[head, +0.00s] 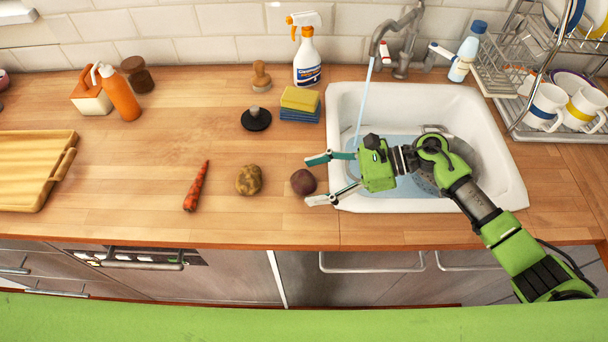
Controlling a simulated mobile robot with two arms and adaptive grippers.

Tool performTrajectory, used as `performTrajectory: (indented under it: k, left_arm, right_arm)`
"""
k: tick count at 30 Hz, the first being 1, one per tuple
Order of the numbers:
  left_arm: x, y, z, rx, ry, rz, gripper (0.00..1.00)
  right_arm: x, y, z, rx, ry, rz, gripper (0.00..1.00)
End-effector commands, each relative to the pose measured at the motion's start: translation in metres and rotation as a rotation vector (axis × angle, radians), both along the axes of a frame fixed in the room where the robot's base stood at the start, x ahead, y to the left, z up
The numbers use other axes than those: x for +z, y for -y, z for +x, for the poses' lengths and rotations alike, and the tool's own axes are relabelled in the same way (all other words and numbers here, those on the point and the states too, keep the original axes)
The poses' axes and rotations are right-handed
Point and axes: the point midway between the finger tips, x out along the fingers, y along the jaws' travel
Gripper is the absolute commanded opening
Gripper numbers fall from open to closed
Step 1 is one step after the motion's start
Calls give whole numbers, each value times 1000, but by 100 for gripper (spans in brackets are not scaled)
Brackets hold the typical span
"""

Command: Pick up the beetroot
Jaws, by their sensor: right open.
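The beetroot (303,182) is a small, dark, round root on the wooden counter, just left of the sink. My right gripper (312,180) is open, with its fingers pointing left. One fingertip is above the beetroot in the picture and the other below it, so the beetroot appears at the mouth of the jaws. I cannot tell whether a finger touches it or how high the fingers are. My left gripper is not in view.
A potato (249,180) and a carrot (197,187) lie left of the beetroot. The white sink (505,180) has running water, and my right arm reaches across it. Sponges (300,103), a black plug (256,119) and a spray bottle (307,60) stand behind. A wooden tray (35,170) lies far left.

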Motion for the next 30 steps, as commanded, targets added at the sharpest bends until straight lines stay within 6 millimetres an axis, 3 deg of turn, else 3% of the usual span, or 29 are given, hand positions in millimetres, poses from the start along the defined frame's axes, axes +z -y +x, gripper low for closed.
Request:
performTrajectory:
  k: [3,11,17,30]
  left_arm:
    - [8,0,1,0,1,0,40]
    - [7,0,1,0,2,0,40]
    - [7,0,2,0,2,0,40]
    - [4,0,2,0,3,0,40]
  right_arm:
    - [-3,-12,-1,0,-3,1,65]
    - [-7,-14,-1,0,-2,-1,65]
    - [-7,-14,-1,0,-2,0,22]
    - [-3,-14,0,0,1,0,21]
